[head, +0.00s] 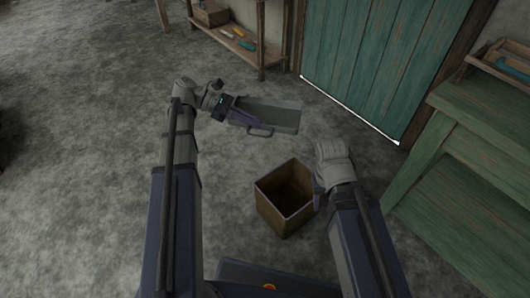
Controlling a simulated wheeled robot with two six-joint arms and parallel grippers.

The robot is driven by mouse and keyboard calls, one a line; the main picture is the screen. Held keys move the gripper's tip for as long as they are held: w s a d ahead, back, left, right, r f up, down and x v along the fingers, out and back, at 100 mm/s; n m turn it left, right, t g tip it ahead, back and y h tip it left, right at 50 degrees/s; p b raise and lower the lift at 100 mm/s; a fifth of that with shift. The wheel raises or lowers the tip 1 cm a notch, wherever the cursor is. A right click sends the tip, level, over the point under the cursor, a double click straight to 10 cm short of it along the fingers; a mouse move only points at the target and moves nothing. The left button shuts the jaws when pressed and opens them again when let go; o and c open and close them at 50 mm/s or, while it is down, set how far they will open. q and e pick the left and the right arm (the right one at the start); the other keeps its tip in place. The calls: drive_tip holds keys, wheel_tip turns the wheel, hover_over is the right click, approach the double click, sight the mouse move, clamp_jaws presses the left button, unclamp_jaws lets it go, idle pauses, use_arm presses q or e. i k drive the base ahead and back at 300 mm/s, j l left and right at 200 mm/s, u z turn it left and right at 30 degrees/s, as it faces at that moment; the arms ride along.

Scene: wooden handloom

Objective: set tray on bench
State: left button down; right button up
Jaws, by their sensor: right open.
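A wooden tray (501,64) with a blue item in it rests on the green bench (462,105) at the right edge, partly cut off by the frame. My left gripper (262,119) points right over the open floor, well left of the bench. A flat grey piece and a small loop show at its end. I cannot tell whether these are its fingers or something held. My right gripper (318,189) is open and points down beside the brown box, left of the bench. Its fingers are mostly hidden behind its wrist. Both grippers are apart from the tray.
An open brown box (285,205) stands in front of me between my arms. A low wooden shelf (232,38) at the back holds a small box (211,14) and several coloured items. A teal door (380,55) is behind. The floor at left is clear.

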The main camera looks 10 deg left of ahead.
sight(498, 119)
drive_tip(key=k+l, duration=0.15)
drive_tip(key=k, duration=0.25)
drive_tip(key=k+l, duration=0.15)
drive_tip(key=k, duration=0.2)
drive_tip(key=k+l, duration=0.15)
drive_tip(key=k, duration=0.25)
